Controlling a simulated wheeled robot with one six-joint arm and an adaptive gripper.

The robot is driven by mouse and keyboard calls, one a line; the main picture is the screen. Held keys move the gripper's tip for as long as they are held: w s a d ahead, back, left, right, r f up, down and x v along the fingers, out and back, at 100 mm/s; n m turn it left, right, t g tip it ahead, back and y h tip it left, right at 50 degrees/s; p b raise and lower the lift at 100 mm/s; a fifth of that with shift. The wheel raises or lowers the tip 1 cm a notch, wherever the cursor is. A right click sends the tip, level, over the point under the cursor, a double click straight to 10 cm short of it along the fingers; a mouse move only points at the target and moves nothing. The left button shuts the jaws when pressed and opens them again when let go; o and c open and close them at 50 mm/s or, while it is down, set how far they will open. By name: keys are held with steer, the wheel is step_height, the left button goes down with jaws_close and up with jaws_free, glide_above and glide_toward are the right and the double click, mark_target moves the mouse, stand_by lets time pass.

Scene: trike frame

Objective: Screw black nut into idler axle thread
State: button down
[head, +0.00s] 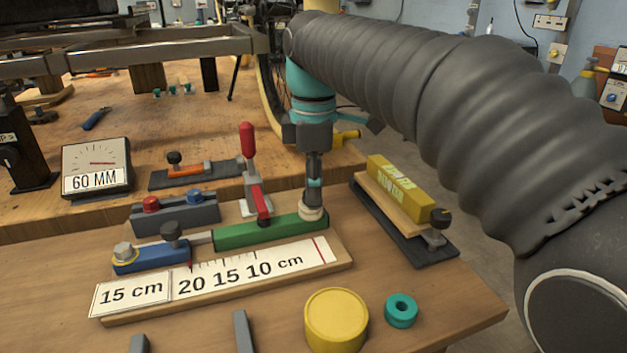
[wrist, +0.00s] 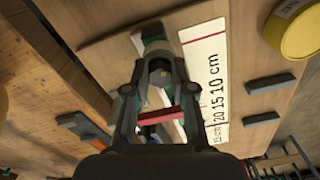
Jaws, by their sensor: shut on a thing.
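My gripper (head: 314,190) points down over the right end of a green bar (head: 262,231). A cream round collar (head: 313,214) sits at that end, just below the fingertips. In the wrist view my gripper (wrist: 159,68) is shut on a small dark round piece, mostly covered by the fingers. It looks like the black nut, but I cannot be sure. The axle thread is hidden under the gripper, and I cannot tell whether the piece touches it.
A red-handled clamp (head: 248,145) stands just left of my gripper. A scale board (head: 225,273) lies in front. A yellow block (head: 397,187) on a black base is to the right. A yellow round tub (head: 336,322) and teal ring (head: 401,310) stand near the front edge. A gauge reads 60 MM (head: 96,167).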

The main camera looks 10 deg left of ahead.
steer(key=shift+r, duration=0.1)
steer(key=shift+m+p, duration=0.35)
steer(key=shift+m, duration=0.45)
steer(key=shift+m, duration=0.9)
steer(key=shift+s+m, duration=0.1)
steer(key=shift+m, duration=0.7)
